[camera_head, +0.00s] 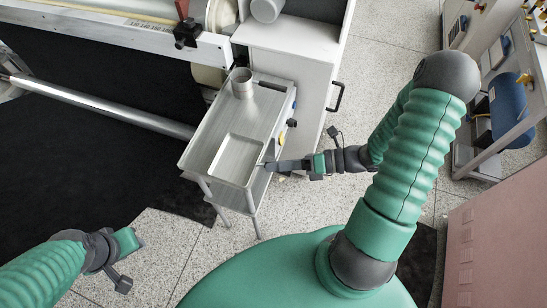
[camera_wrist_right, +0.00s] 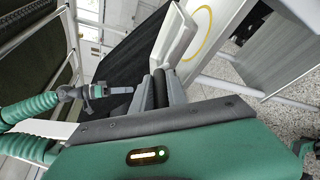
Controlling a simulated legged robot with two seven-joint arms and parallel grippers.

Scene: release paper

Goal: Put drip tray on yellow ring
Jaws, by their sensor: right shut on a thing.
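The drip tray (camera_head: 236,160) is a shallow, pale metal rectangle over the near end of the metal cart top. My right gripper (camera_head: 272,166) is at its right edge. In the right wrist view its jaws (camera_wrist_right: 161,90) are shut on the pale tray (camera_wrist_right: 174,42). I cannot tell whether the tray touches the cart. Part of a thin yellow ring (camera_wrist_right: 209,35) shows beside the tray in the wrist view, on a light surface; the ring is not visible in the head view. My left gripper (camera_head: 128,250) is low at the left, away from the cart; its jaws are unclear.
A metal cup (camera_head: 242,83) stands at the far end of the cart top (camera_head: 214,122). A white cabinet (camera_head: 300,60) with a dark handle is behind the cart. A long metal roller (camera_head: 100,105) lies to the left. Speckled floor (camera_head: 180,240) is open in front.

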